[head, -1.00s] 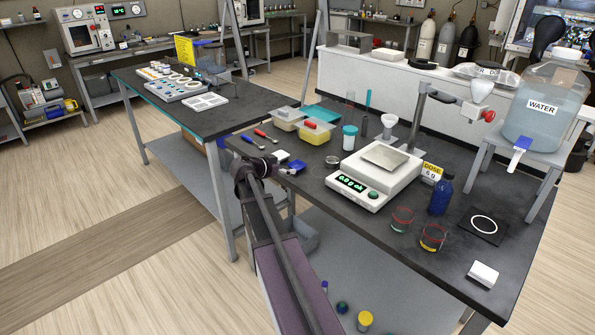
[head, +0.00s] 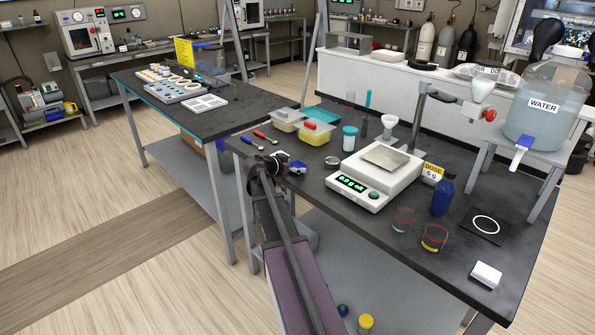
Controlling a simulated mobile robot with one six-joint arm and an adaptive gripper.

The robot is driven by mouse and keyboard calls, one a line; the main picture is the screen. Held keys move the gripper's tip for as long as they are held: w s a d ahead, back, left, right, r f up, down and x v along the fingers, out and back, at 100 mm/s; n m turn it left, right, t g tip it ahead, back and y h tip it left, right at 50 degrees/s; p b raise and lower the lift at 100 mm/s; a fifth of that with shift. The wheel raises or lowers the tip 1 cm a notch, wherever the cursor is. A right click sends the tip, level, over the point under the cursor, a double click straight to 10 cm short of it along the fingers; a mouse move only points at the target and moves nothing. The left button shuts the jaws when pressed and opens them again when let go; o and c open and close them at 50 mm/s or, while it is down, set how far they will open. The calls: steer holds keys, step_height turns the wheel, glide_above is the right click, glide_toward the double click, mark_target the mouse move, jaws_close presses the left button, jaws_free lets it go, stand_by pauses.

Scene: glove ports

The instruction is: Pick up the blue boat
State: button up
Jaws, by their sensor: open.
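The blue boat (head: 298,168), a small dish, lies on the dark bench top near its front left edge. My gripper (head: 277,163) is at the bench's left edge, just left of the blue boat in the picture, seen from behind along my arm. Its fingers are small and partly hidden by its own body. It is open and has nothing in it that I can see. Whether it touches the boat cannot be told. A bit of a white piece (head: 282,154) shows just behind the gripper, mostly covered by it.
A round metal dish (head: 332,162) and a white balance (head: 374,180) stand right of the boat. Bare bench lies in front of the balance.

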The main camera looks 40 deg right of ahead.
steer(key=shift+d, duration=0.1)
stand_by(0.5)
steer(key=c, duration=0.5)
